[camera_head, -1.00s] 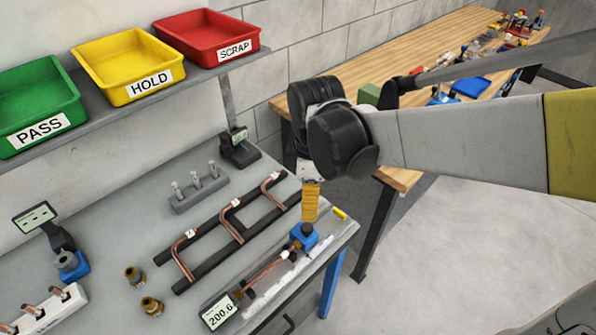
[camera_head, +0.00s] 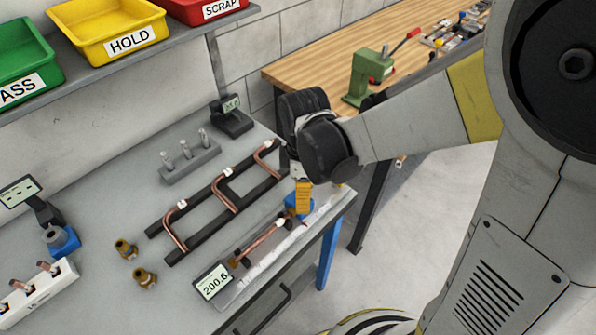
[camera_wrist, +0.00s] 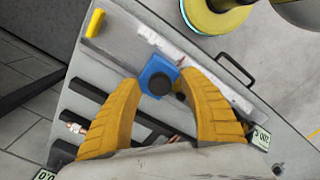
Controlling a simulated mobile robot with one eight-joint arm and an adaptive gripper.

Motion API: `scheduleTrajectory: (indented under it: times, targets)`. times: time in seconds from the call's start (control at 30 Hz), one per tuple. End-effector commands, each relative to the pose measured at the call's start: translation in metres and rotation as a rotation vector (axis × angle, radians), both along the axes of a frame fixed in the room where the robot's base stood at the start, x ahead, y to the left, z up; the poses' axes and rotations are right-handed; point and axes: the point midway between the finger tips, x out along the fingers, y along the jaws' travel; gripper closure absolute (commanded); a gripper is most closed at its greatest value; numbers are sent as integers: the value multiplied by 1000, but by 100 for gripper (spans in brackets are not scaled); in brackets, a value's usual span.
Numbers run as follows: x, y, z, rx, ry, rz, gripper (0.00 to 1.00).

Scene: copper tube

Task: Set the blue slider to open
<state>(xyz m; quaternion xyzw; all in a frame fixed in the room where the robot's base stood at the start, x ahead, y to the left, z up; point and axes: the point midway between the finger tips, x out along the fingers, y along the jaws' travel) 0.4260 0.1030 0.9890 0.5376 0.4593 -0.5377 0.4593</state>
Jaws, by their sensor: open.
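The blue slider (camera_head: 291,203) sits at the far right end of the measuring fixture on the grey bench, mostly hidden behind my gripper (camera_head: 303,211) in the head view. In the wrist view the blue slider (camera_wrist: 156,72) shows whole, with a black round knob on top. My gripper (camera_wrist: 159,82) has its yellow fingers spread apart, one on each side of the slider. I cannot tell whether they touch it. A copper tube (camera_head: 262,241) lies along the fixture, left of the slider. The fixture's display (camera_head: 212,283) reads about 200.6.
A black rack (camera_head: 206,223) with several bent copper tubes lies behind the fixture. Two brass fittings (camera_head: 144,277) stand to its left. A yellow piece (camera_wrist: 95,23) lies near the bench corner in the wrist view. A wooden bench (camera_head: 335,60) stands behind.

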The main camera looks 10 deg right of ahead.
Motion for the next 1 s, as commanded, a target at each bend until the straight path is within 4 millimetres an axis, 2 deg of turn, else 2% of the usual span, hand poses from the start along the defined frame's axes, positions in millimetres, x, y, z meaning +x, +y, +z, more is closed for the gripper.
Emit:
scheduleTrajectory:
  times: [0.1, 0.27, 0.47, 0.7, 0.8, 1.0]
  targets:
    - [0, 0, 0, 0, 0, 0, 51]
    - [0, 0, 0, 0, 0, 0, 100]
    - [4, -5, 0, 0, 0, -2, 100]
    - [31, -43, 0, 0, 0, -5, 100]
    - [38, -52, 0, 0, 0, -3, 100]
    - [39, -54, 0, 0, 0, 1, 100]
